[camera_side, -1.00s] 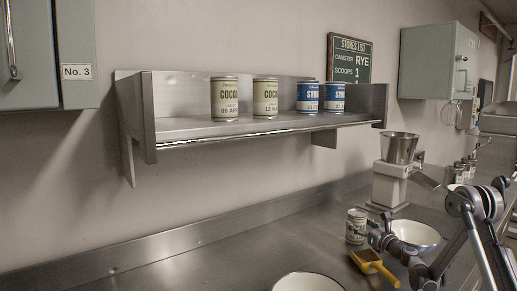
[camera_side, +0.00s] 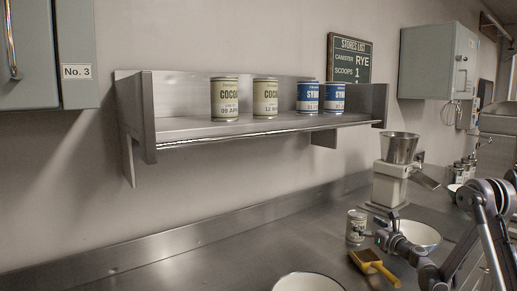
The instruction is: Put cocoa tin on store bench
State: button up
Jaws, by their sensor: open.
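Two cream cocoa tins stand upright on the wall shelf, the left one (camera_side: 225,98) and the right one (camera_side: 265,97). Another small light-coloured tin (camera_side: 356,226) stands upright on the steel bench (camera_side: 215,258); its label is too small to read. My gripper (camera_side: 378,236) is low over the bench, just right of this tin, open, with its fingers pointing toward it. I cannot tell whether a fingertip touches the tin.
Two blue syrup tins (camera_side: 321,97) share the shelf (camera_side: 190,127). A hopper machine (camera_side: 390,182) stands behind. The left bench is clear.

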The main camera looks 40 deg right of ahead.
notch_tip(320, 180, up, 5)
jog(key=s+a+r+n+g+y, duration=0.15)
jog(key=a+n+y, duration=0.25)
jog(key=a+n, duration=0.8)
jog(key=s+a+r+n+g+y, duration=0.1)
jog(key=a+r+n+g+y, duration=0.15)
jog(key=a+n, duration=1)
jog(key=s+a+f+n+g, duration=0.3)
jog(key=s+a+n, duration=0.3)
jog(key=s, duration=0.3)
jog(key=s+a+f+n+g, duration=0.3)
jog(key=s+a+f+n, duration=0.1)
jog(key=s+a+n, duration=0.3)
jog(key=shift+s+n+h, duration=0.35)
jog(key=shift+s+n, duration=0.3)
jog(key=shift+s, duration=0.6)
jog(key=shift+o, duration=0.6)
jog(key=shift+s+f+n, duration=0.2)
jog(key=shift+s+n, duration=0.2)
jog(key=shift+s, duration=0.05)
